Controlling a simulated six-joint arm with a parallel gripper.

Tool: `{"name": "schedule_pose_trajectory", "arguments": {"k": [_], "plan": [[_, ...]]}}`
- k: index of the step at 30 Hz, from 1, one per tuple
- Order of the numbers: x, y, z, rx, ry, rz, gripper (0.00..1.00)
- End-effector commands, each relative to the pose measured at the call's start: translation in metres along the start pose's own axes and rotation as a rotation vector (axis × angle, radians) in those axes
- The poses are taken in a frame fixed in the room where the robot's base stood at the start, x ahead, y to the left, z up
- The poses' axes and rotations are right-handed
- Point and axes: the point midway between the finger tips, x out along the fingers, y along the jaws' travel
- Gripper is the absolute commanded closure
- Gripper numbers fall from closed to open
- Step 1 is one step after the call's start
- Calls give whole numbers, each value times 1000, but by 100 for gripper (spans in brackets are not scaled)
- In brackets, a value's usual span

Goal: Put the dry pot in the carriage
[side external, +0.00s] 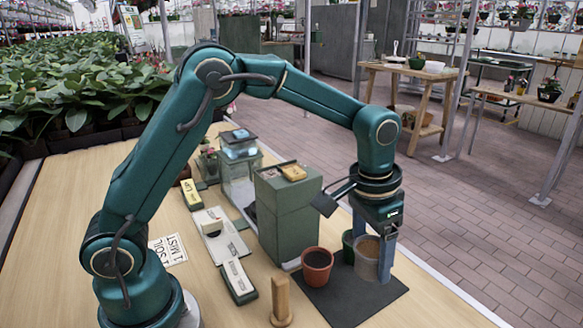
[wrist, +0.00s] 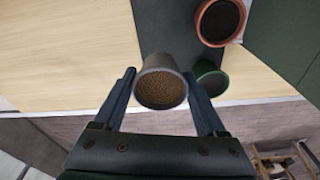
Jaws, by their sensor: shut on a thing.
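My gripper (side external: 370,258) points down at the right of the table and is shut on a grey pot filled with light brown, dry-looking grains (side external: 366,268). In the wrist view the same pot (wrist: 163,64) sits between the two fingers (wrist: 160,76). I cannot tell whether its base touches the dark mat (side external: 345,303). A terracotta pot with dark soil (side external: 317,276) stands on the mat to the left. A green pot (side external: 347,240) is close behind the held pot, partly hidden. A white plate with a dark round spot (side external: 222,246) may be the carriage; I cannot tell for certain.
A tall green box (side external: 285,222) stands between the mat and the white plate. A clear-walled device (side external: 240,170) is behind it. A wooden peg (side external: 281,302) stands at the front. The table's left front is mostly clear.

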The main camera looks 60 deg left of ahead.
Motion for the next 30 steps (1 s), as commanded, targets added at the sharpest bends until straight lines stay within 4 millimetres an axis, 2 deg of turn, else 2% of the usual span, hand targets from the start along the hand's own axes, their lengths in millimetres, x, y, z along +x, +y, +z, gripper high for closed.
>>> {"name": "schedule_pose_trajectory", "arguments": {"k": [1,8,15,19,30], "plan": [[-10,0,-2,0,6,0,81],[-43,0,-7,0,6,0,81],[-96,0,-13,0,9,0,81],[-118,0,-15,0,6,0,81],[-146,-1,-18,-2,1,0,81]]}}
